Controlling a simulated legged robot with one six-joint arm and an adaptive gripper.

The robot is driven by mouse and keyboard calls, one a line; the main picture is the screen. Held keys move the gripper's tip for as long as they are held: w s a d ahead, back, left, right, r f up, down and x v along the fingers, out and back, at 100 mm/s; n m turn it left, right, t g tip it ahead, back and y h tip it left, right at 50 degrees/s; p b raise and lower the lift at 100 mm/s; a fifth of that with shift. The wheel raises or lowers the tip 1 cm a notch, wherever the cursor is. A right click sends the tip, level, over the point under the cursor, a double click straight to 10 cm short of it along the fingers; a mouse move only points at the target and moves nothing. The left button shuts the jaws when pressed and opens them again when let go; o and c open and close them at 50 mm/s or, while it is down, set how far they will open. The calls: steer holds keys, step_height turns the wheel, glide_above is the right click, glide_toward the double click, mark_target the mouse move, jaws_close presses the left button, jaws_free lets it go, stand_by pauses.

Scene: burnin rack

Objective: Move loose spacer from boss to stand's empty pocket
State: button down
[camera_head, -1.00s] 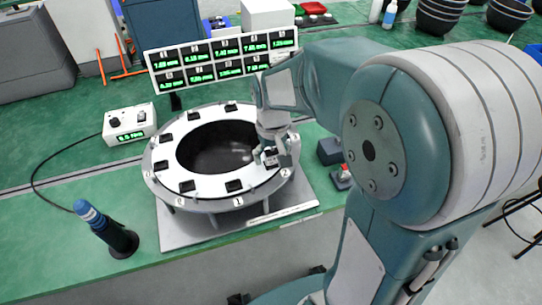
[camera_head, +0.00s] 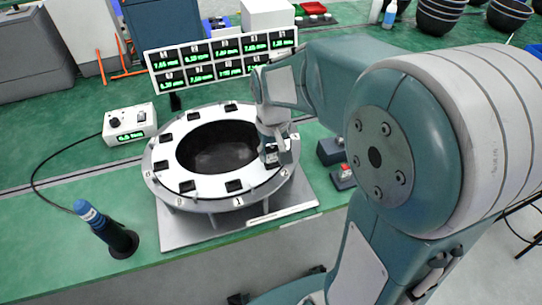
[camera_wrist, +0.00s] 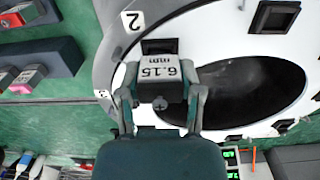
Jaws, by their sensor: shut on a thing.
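A dark square pad (camera_wrist: 160,47) on the white ring (camera_wrist: 117,80) lies just beyond the spacer, near a "2" label. I cannot tell whether the spacer still touches the ring. In the head view my gripper (camera_head: 270,155) is at the ring's right side, and the spacer there is mostly hidden by the fingers. Dark blocks (camera_head: 330,150) stand right of the ring; I cannot tell which is the stand or make out an empty pocket.
The ring (camera_head: 210,199) carries several dark pads around a large dark opening, on a grey plate (camera_head: 180,238). A display board (camera_head: 222,58) stands behind. A small meter box (camera_head: 130,123) is cabled to a dark blue-topped tool (camera_head: 105,228) at left. A red-topped block (camera_head: 343,176) is right.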

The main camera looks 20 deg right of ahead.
steer(key=shift+r, duration=2.5)
